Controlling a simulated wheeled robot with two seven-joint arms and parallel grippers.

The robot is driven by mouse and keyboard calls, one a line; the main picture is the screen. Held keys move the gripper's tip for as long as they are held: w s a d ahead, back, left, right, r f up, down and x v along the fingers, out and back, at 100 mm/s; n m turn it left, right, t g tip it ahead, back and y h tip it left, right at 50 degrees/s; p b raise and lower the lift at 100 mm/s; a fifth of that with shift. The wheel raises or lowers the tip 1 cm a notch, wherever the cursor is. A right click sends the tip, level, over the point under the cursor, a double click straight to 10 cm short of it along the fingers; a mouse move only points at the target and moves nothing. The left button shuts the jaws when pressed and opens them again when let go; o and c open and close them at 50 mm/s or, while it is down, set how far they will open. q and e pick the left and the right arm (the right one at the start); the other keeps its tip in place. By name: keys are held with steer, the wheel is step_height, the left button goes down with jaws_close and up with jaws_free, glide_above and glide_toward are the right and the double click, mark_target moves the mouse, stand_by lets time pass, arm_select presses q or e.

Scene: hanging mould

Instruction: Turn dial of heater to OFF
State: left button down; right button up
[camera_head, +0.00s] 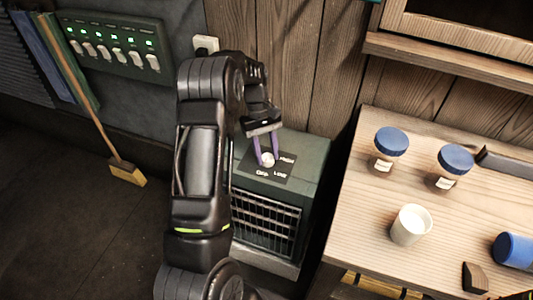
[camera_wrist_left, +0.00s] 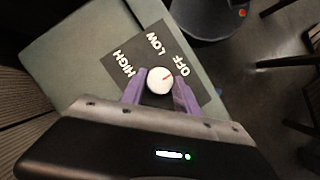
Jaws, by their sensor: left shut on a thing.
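The heater (camera_head: 310,170) is a dark green box with a front grille, standing on the floor against the wood wall. On its top is a black plate (camera_head: 283,168) lettered HIGH, LOW and OFF. The white round dial (camera_head: 268,160) sits on this plate; it also shows in the left wrist view (camera_wrist_left: 159,81). My right gripper is not seen.
A wooden table (camera_head: 360,220) stands right of the heater with two blue-lidded jars (camera_head: 390,148), a white cup (camera_head: 410,225) and a blue cylinder (camera_head: 515,250). A switch panel (camera_head: 115,45) hangs on the left wall. A broom (camera_head: 127,172) leans below it.

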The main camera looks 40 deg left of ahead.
arm_select(q)
steer(key=c, duration=0.9)
jaws_free()
steer(key=shift+w+a+r, duration=0.1)
steer(key=shift+a+r, duration=0.05)
steer(key=shift+r, duration=0.25)
steer(key=b+v, duration=0.1)
steer(key=v, duration=0.3)
steer(key=p+v, duration=0.3)
steer(key=shift+p, duration=0.4)
steer(key=shift+f, duration=0.1)
